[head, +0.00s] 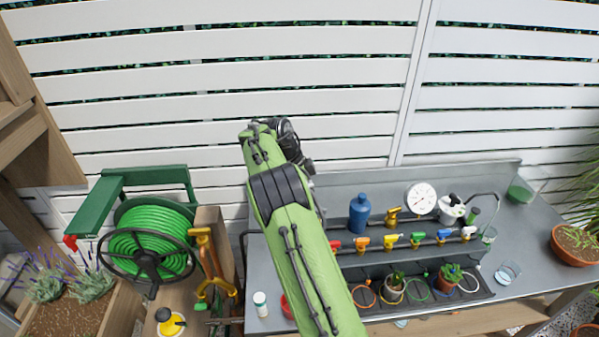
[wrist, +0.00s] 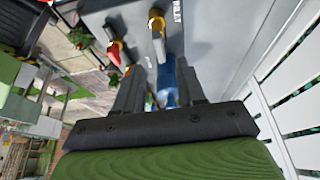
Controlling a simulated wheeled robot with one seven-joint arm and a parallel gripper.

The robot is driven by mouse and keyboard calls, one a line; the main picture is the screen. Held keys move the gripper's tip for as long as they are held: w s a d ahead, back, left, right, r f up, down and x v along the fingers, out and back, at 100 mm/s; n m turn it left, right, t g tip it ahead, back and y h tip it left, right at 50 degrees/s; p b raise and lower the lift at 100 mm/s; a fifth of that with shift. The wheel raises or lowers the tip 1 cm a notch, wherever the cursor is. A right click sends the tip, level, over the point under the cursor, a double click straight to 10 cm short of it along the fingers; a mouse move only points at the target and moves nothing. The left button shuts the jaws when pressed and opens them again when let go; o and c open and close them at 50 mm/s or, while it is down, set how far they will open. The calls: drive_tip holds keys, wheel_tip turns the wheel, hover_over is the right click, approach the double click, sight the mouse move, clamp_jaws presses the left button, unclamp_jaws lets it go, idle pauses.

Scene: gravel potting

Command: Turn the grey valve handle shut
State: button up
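A row of coloured valve handles runs along a dark pipe on the metal bench in the head view. The rightmost handle, pale and whitish-grey, looks like the grey valve handle (head: 468,232); its exact angle is too small to tell. In the wrist view my gripper (wrist: 162,76) has its two dark fingers apart. A blue object (wrist: 166,86) shows in the gap beyond them, and I cannot tell that either finger touches it. A red valve handle (wrist: 114,50) and a brass valve (wrist: 157,24) lie past the fingertips. My gripper is hidden behind my arm in the head view.
A blue bottle (head: 360,212), a brass valve (head: 393,216) and a round gauge (head: 421,199) stand behind the row. Small potted plants (head: 450,276) sit in a dark tray in front. A slatted white fence (head: 230,60) closes the back. A green hose reel (head: 148,245) stands at left.

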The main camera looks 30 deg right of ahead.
drive_tip(key=p+v, duration=0.3)
drive_tip(key=v, duration=0.7)
drive_tip(key=shift+d, duration=0.15)
